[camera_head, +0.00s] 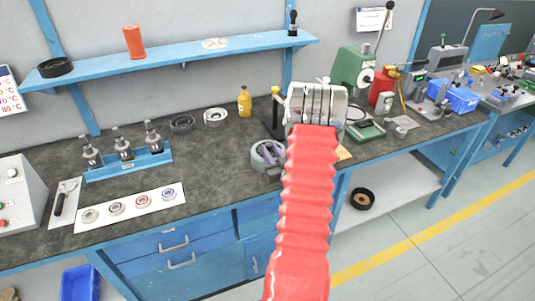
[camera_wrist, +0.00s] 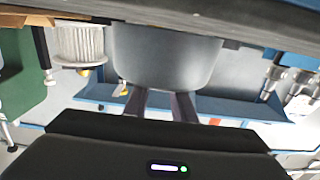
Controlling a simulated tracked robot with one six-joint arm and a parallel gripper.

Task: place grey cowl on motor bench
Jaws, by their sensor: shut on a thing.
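In the wrist view the grey cowl (camera_wrist: 165,62) is a smooth, rounded grey body. My gripper (camera_wrist: 160,98) is shut on it, with two dark fingers against its near side. In the head view my red ribbed arm reaches over the bench, with a pale grey slotted shape at its far end. I cannot tell there which part is cowl and which is my wrist. The fingers are hidden in that view. The motor bench is the blue bench with a dark top (camera_head: 215,160).
A round grey part with purple inside (camera_head: 268,155) sits left of my arm. A white ribbed cylinder (camera_wrist: 80,45) shows beside the cowl. A blue rack with several metal holders (camera_head: 128,165) stands left. A green machine (camera_head: 352,70) stands right. The dark top left of centre has free room.

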